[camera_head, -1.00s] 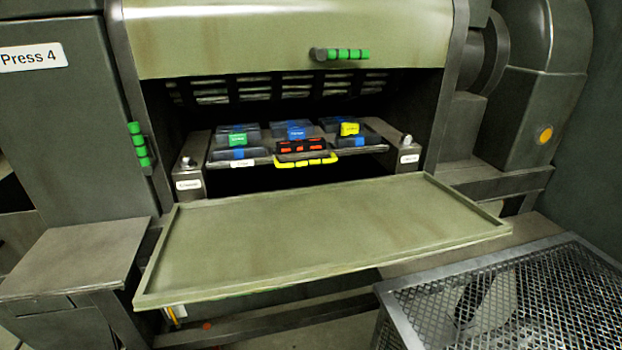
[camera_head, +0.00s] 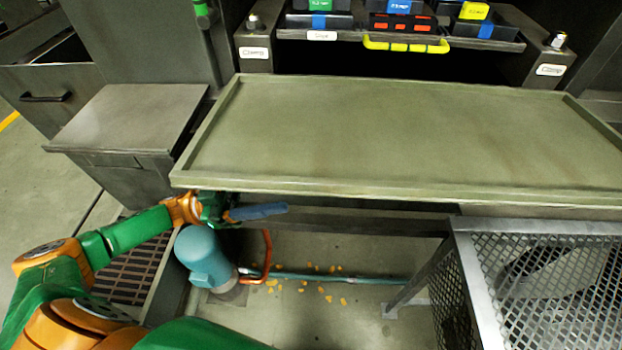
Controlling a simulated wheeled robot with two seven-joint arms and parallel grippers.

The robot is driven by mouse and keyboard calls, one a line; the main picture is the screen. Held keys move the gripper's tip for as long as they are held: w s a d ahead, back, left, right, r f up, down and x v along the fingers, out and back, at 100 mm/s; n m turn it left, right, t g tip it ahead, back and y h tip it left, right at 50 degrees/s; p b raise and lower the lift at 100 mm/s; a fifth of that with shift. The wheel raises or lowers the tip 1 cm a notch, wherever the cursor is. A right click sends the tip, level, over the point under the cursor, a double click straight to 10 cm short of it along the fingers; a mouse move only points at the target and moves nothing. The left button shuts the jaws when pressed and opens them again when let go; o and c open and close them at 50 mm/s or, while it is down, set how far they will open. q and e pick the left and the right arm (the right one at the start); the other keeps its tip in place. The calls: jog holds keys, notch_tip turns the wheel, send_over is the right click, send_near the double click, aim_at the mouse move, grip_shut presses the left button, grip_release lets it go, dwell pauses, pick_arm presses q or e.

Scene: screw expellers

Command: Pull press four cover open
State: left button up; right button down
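The press four cover (camera_head: 400,135) is a wide green-grey panel with a raised rim. It lies flat, folded down in front of the press opening. My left gripper (camera_head: 262,211) is at the panel's near edge, toward its left end and just below the rim. Its blue-grey fingers point right, and I cannot tell whether they touch the panel or are parted. No object shows in them. My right gripper is not in view.
Behind the panel is a rack with a yellow handle (camera_head: 405,45) between two clamp blocks (camera_head: 253,50). A grey side table (camera_head: 135,115) stands left. A mesh-topped frame (camera_head: 550,285) stands right. Below are a teal motor (camera_head: 203,255), a pipe and orange bits on the floor.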

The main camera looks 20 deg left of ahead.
aim_at(309, 190)
pick_arm(q)
jog(key=p+x, duration=0.1)
jog(key=x, duration=0.3)
jog(key=p+x, duration=0.1)
jog(key=x, duration=0.1)
jog(key=shift+s+r+p, duration=0.25)
jog(key=shift+r+p, duration=0.05)
jog(key=shift+r, duration=0.05)
jog(key=shift+w+d, duration=0.1)
jog(key=shift+d, duration=0.1)
jog(key=shift+f, duration=0.15)
grip_shut()
dwell(0.5)
